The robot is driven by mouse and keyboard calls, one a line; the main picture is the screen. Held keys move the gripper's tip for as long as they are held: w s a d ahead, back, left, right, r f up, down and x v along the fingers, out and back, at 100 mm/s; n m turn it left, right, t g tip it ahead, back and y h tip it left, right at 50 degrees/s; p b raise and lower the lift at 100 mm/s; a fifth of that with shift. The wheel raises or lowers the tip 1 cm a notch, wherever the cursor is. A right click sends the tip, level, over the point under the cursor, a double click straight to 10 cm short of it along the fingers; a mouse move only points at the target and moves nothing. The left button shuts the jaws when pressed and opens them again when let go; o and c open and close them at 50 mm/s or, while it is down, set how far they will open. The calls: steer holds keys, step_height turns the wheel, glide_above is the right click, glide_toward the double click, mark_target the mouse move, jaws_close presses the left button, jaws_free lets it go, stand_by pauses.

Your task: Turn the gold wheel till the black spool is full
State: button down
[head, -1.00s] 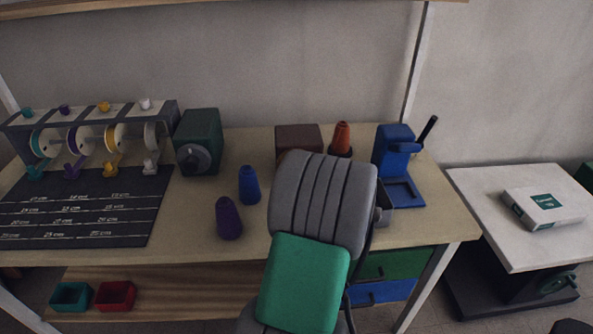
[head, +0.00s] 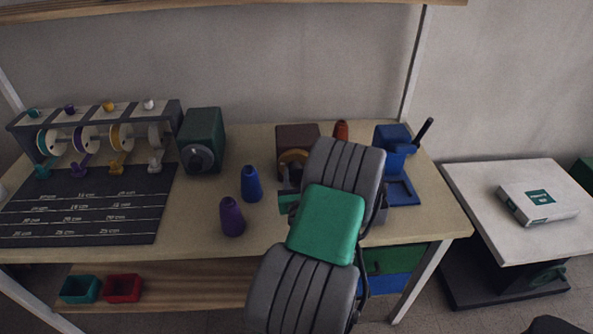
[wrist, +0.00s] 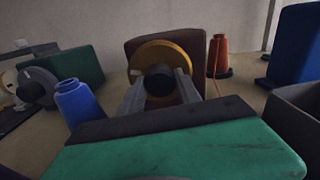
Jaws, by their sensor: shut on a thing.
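The gold wheel (wrist: 150,54) stands on the front of a brown box (wrist: 193,47). How full the spool is cannot be told. An orange cone (wrist: 221,54) stands right of the box, with a thin orange thread beside it.
A blue cone (head: 251,184) and a purple cone (head: 231,216) stand left of my arm. A dark green box with a grey dial (head: 203,140) is behind them. A blue machine with a black handle (head: 392,140) stands at the right. A spool rack (head: 95,109) is at far left.

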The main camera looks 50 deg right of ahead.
steer(key=shift+m+p, duration=0.45)
steer(key=shift+m, duration=1.55)
steer(key=c, duration=0.9)
jaws_free()
steer(key=shift+o, duration=0.2)
steer(key=shift+s+a+f+b, duration=0.1)
steer(key=shift+s+a+b, duration=0.3)
steer(key=shift+b, duration=0.15)
steer(key=b+v, duration=0.3)
steer(key=v, duration=0.3)
steer(key=shift+s+a, duration=0.2)
steer(key=shift+a, duration=0.1)
